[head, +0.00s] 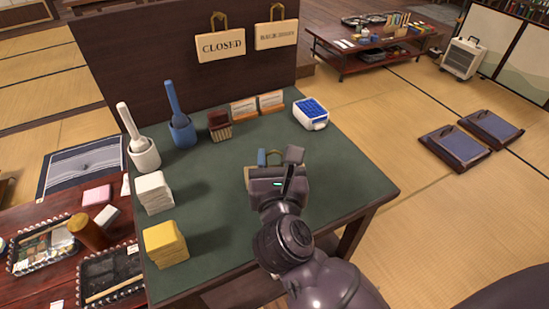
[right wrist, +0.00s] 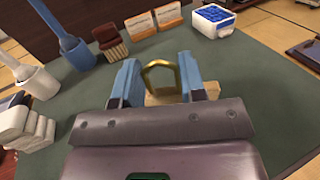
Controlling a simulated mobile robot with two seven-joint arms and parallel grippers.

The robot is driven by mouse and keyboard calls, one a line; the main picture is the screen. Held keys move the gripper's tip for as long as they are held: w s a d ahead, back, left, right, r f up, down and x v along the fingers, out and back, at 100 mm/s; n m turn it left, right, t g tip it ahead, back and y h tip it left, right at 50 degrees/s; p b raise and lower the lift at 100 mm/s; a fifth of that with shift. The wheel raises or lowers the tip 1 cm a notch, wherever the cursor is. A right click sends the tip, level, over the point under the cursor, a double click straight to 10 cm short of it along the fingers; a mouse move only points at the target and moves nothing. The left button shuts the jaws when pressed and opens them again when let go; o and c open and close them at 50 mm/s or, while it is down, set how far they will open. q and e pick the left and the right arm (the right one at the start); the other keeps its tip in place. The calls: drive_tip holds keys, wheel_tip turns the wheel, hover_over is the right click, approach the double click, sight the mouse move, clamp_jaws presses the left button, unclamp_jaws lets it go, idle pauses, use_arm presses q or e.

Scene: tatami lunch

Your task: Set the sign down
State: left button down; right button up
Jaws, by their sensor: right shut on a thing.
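My right gripper (head: 276,163) is over the green table top (head: 225,225), right of its middle. It is shut on a wooden sign with a brass loop, seen between the blue fingers in the right wrist view (right wrist: 163,99). In the head view my gripper hides most of this sign (head: 247,174); its face is not readable. I cannot tell whether its lower edge touches the table. A CLOSED sign (head: 221,47) and another wooden sign (head: 276,35) hang on the dark panel (head: 130,55). My left gripper is out of view.
Along the table's back and left stand a white cup (head: 145,155), blue cup (head: 182,134), dark red block (head: 219,122), two small cards (head: 243,108), a blue-white box (head: 311,114), and white (head: 154,190) and yellow stacks (head: 165,242). The table's front middle and right are clear.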

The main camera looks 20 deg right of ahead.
drive_tip(key=shift+f, duration=0.2)
drive_tip(key=o, duration=1)
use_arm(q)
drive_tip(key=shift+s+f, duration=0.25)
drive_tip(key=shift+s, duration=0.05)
use_arm(e)
drive_tip(key=shift+o, duration=0.6)
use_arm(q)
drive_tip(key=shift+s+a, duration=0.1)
use_arm(e)
drive_tip(key=shift+r, duration=0.15)
drive_tip(key=v, duration=1)
drive_tip(key=shift+s, duration=0.1)
drive_tip(key=shift+v, duration=0.9)
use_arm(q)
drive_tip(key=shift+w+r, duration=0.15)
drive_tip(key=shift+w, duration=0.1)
